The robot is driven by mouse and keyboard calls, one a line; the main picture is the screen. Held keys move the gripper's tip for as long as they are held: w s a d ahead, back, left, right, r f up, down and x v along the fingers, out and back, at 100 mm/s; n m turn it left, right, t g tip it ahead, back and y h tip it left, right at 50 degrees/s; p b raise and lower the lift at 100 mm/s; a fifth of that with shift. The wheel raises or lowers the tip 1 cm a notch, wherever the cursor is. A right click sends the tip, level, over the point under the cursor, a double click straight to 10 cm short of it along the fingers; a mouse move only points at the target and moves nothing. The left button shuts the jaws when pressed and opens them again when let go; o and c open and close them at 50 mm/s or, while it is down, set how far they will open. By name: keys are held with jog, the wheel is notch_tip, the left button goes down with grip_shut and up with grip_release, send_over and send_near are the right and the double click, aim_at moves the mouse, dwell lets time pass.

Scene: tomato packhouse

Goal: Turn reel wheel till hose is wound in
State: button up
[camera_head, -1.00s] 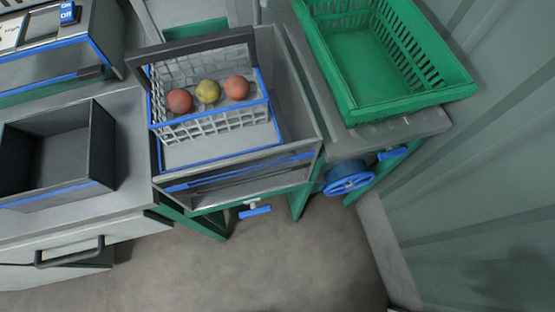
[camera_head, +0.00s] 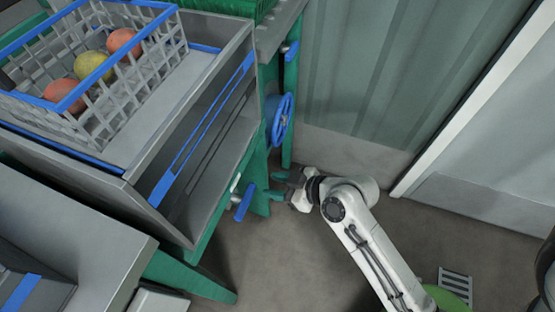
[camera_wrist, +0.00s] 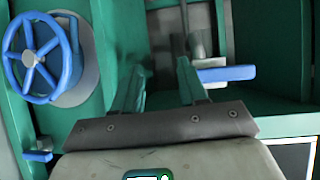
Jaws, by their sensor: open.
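The blue reel wheel (camera_head: 281,120) stands on the side of the green frame, below the bench end in the head view. In the wrist view the spoked wheel (camera_wrist: 42,57) is at the upper left, in front of a grey round drum. My gripper (camera_head: 275,185) is below the wheel in the head view, apart from it. In the wrist view my gripper (camera_wrist: 160,82) is open, its two green fingers spread with nothing between them; the wheel lies to their left. I cannot make out a hose in either view.
A blue lever handle (camera_head: 243,203) on the green frame is close to my gripper; one also shows right of the fingers in the wrist view (camera_wrist: 225,74). A white basket (camera_head: 150,80) with three tomatoes is on the bench. Floor (camera_head: 300,270) is open below.

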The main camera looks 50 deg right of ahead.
jog(key=w+d+f+t+h+b, duration=0.2)
jog(key=d+f+t+b, duration=0.25)
jog(key=f+b, duration=0.2)
jog(key=m+t+h+b, duration=0.2)
jog(key=m+h+b, duration=0.1)
jog(key=h+b, duration=0.35)
send_near(277, 143)
jog(key=shift+y, duration=0.35)
jog(key=x, duration=0.5)
jog(key=p+x, duration=0.1)
jog(key=x, duration=0.2)
jog(key=shift+w+d+r, duration=0.1)
jog(key=shift+d+r, duration=0.05)
jog(key=shift+r, duration=0.2)
jog(key=shift+c, duration=0.2)
grip_shut()
